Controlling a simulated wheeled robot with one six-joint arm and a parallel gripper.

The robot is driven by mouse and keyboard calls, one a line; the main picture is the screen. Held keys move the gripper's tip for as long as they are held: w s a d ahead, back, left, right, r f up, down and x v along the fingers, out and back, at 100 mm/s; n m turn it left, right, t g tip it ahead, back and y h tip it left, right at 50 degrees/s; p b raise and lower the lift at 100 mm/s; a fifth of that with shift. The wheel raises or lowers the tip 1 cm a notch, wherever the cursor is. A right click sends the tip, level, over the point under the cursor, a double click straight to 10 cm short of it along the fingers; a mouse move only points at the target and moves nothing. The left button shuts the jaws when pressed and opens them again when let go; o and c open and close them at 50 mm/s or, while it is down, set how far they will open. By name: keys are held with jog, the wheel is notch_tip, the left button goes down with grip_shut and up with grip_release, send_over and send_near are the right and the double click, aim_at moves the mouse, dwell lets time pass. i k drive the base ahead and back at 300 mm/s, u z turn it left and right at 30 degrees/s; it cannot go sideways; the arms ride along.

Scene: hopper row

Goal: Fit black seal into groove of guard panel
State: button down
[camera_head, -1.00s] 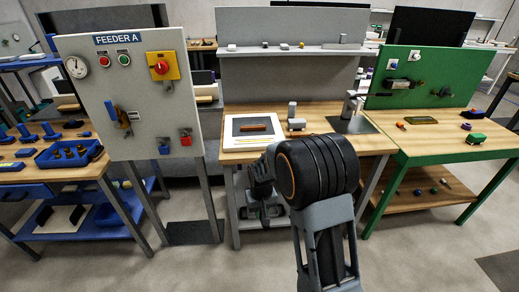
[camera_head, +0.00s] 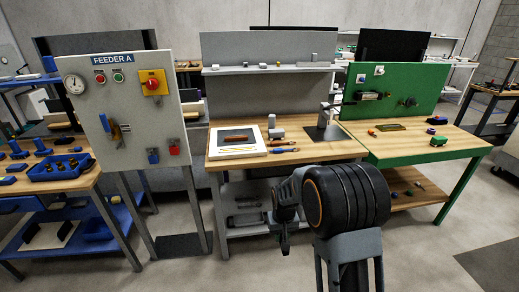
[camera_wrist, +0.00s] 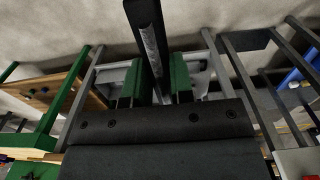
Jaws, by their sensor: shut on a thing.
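My gripper shows in the wrist view (camera_wrist: 156,88), with green on its two fingers. It is shut on a long black strip (camera_wrist: 148,30), which looks like the black seal. The strip sticks out from between the fingers, away from the wrist. In the head view my gripper (camera_head: 284,243) hangs in front of the middle bench, below its top; the strip cannot be made out there. A flat white panel with a dark middle (camera_head: 215,152) lies on that bench and may be the guard panel. A brown bar lies on it. No groove can be made out.
The FEEDER A board (camera_head: 120,100) stands left, a green bench (camera_head: 448,160) right. Open floor lies in front.

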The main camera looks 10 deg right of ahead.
aim_at(238, 150)
jog(key=z, duration=1.3)
jog(key=i, duration=1)
jog(key=u, duration=1.95)
